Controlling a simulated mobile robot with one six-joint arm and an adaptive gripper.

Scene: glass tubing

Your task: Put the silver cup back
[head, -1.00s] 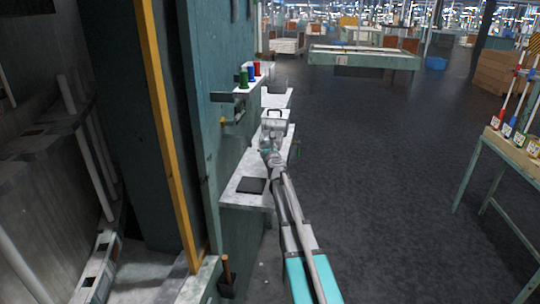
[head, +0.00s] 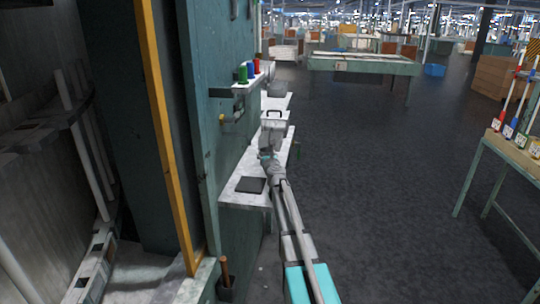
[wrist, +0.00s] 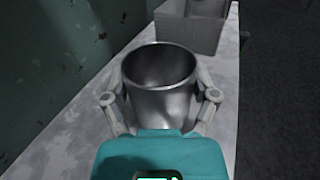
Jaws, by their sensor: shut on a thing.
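The silver cup (wrist: 162,100) is a plain open metal cup, upright and seemingly empty in the wrist view. My gripper (wrist: 160,84) has one finger on each side of it and is shut on it. Below the cup is the white marbled counter; I cannot tell whether its base touches the counter. In the head view my gripper (head: 268,143) is over the counter (head: 238,196), and I cannot make out the cup there behind my arm.
A grey box (wrist: 190,35) stands just beyond the cup. A dark square pad (head: 250,185) lies at the counter's near end. Green, blue and red spools (head: 250,70) stand on a wall shelf at left. A green wall borders the counter; open floor (head: 370,170) is at right.

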